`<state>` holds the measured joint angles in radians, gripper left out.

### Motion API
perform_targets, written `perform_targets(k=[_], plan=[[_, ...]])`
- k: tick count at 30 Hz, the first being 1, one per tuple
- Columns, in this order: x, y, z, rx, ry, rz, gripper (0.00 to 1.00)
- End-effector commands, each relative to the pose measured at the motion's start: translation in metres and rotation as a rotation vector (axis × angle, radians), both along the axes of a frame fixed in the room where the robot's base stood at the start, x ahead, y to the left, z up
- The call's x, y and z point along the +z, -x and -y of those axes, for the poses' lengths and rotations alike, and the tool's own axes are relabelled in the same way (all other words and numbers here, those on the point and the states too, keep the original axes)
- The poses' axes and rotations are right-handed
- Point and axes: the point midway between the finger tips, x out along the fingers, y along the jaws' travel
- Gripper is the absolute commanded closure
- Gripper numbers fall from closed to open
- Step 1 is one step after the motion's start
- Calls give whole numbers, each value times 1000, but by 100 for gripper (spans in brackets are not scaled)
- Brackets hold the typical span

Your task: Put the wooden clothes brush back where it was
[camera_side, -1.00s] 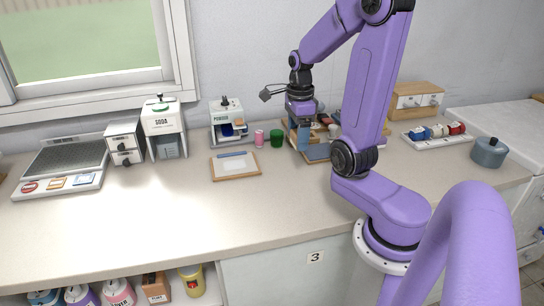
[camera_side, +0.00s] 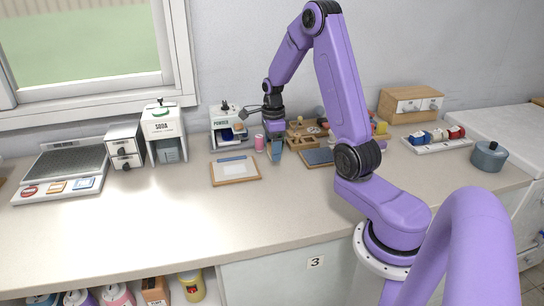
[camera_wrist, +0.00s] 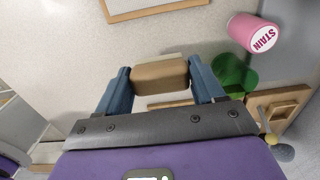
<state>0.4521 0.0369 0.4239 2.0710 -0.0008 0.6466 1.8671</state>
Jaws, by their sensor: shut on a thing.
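My gripper (camera_side: 275,155) is over the counter, just right of the pink stain tin (camera_side: 259,143). In the wrist view my gripper (camera_wrist: 160,82) has its two blue fingers closed on the sides of a tan-brown wooden block, which looks like the wooden clothes brush (camera_wrist: 160,75). In the side view the brush is mostly hidden by the fingers. A wooden rack (camera_side: 302,136) stands just right of my gripper, with a dark blue board (camera_side: 318,157) in front of it.
The pink tin (camera_wrist: 255,33) and a green cup (camera_wrist: 234,76) are close to my gripper. The powder dispenser (camera_side: 228,127) stands behind left. A framed board (camera_side: 235,170) lies at front left. A tray of spools (camera_side: 437,139) is at right. The front counter is clear.

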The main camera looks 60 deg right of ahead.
Motion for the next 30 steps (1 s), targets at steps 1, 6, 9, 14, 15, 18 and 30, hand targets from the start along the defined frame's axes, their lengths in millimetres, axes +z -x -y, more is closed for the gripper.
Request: perform_targets(k=[1,6,9,14,15,18,30], plan=[[-2,-1,1,0,-1,-1,65],[-19,-5,3,1,-3,-4,65],[-32,-5,3,0,-2,-4,65],[-38,-5,3,0,0,0,65],[-38,-5,3,0,1,1,65],[-38,-5,3,0,0,0,65],[-41,-5,3,0,-1,-1,7]])
